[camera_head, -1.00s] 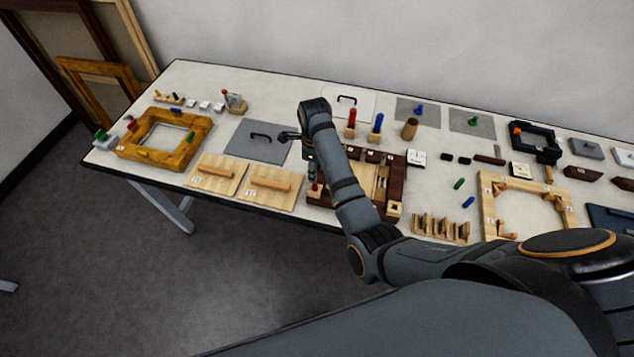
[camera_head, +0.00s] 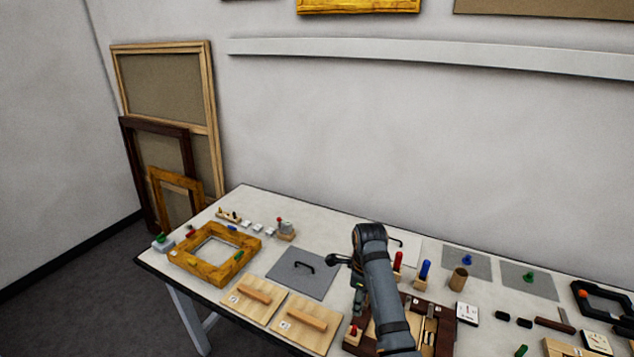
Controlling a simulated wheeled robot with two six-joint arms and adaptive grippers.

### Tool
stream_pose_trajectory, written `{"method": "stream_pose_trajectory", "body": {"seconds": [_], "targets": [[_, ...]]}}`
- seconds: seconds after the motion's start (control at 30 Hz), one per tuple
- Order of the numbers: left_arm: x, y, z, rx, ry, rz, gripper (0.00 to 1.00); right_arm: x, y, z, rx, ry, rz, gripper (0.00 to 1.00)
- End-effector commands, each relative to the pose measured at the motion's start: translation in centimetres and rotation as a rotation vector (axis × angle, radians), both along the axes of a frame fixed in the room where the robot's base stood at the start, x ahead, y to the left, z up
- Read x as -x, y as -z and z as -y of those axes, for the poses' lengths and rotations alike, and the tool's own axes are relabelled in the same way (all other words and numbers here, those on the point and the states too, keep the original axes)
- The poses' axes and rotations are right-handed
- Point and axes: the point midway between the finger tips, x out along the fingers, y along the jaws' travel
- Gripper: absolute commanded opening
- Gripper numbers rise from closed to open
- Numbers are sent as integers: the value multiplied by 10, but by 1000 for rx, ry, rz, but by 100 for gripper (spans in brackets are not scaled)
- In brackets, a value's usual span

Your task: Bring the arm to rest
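My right arm comes in from the bottom and reaches over the table (camera_head: 240,203). Its gripper (camera_head: 357,301) points down beside the dark wooden fixture (camera_head: 440,338), to the right of the grey plate with a black handle (camera_head: 291,281). The arm's wrist hides part of it, and the fingers are too small and dark to tell open from shut. I see nothing held in it. My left gripper is not in view.
A gilt frame (camera_head: 190,262) and two wooden boards with handles (camera_head: 248,306) lie to the left. Red (camera_head: 398,262) and blue (camera_head: 425,271) handled tools stand close to the right of the arm. Larger frames (camera_head: 211,95) lean on the wall.

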Motion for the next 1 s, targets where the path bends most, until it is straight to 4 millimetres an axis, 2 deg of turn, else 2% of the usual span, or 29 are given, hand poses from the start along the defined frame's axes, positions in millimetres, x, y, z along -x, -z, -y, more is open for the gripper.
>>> {"method": "stream_pose_trajectory", "body": {"seconds": [0.07,0.17,0.23,0.33,0.5,0.93,1.0], "targets": [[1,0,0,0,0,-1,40,18,20,13,7,-122,12,35],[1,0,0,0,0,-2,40,56,48,38,36,-424,56,35],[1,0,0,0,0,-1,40,88,61,56,79,-685,87,35],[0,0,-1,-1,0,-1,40,127,67,71,141,-1013,113,35],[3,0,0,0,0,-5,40,172,63,83,228,-1412,124,35],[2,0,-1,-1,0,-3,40,247,28,84,398,-2125,104,35],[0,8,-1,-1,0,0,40,240,55,86,388,-2125,98,35]]}}
